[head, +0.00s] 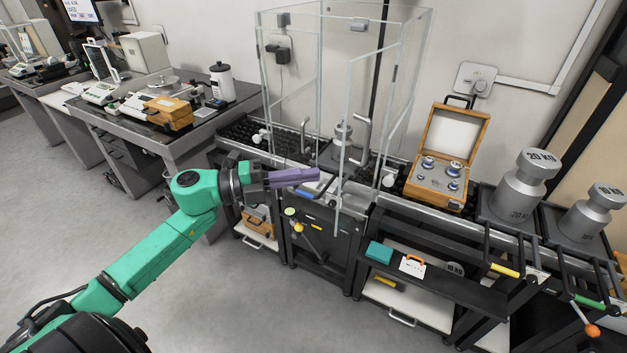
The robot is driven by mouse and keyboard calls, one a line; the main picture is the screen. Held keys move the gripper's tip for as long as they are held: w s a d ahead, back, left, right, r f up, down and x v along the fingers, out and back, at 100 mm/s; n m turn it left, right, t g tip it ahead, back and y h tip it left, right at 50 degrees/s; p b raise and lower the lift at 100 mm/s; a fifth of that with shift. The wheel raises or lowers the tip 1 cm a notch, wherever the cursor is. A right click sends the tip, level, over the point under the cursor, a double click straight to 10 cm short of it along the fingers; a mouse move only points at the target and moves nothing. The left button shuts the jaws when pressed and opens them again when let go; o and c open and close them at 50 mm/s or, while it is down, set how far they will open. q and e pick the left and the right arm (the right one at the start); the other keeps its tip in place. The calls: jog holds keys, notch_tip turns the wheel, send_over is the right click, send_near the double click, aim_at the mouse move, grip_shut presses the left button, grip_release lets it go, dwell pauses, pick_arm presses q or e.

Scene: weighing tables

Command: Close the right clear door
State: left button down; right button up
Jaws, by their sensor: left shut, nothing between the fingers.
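The right clear door (366,95) is a tall transparent panel on the right of a clear enclosure. It stands swung open, and its free edge reaches out in front of the enclosure. A grey bar handle (364,142) shows near it. My left gripper (317,174) has purple fingers, which are shut and empty. It is in front of the enclosure, to the left of the door's free edge. I cannot tell whether it touches the glass. My right gripper is not in view.
A metal weight (343,132) stands in the enclosure. An open wooden weight case (447,150) and large steel weights (520,190) stand to the right. A black shelf (430,275) juts out below. Another weighing table (160,130) stands at left. The floor (230,300) in front is clear.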

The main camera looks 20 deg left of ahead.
aim_at(363, 158)
pick_arm(q)
jog(key=w+p+x, duration=0.1)
jog(key=p+x, duration=0.3)
jog(key=x, duration=0.7)
jog(key=a, duration=0.4)
jog(key=shift+w+a+f+p, duration=0.2)
jog(key=shift+a+p, duration=0.1)
jog(key=shift+a, duration=0.1)
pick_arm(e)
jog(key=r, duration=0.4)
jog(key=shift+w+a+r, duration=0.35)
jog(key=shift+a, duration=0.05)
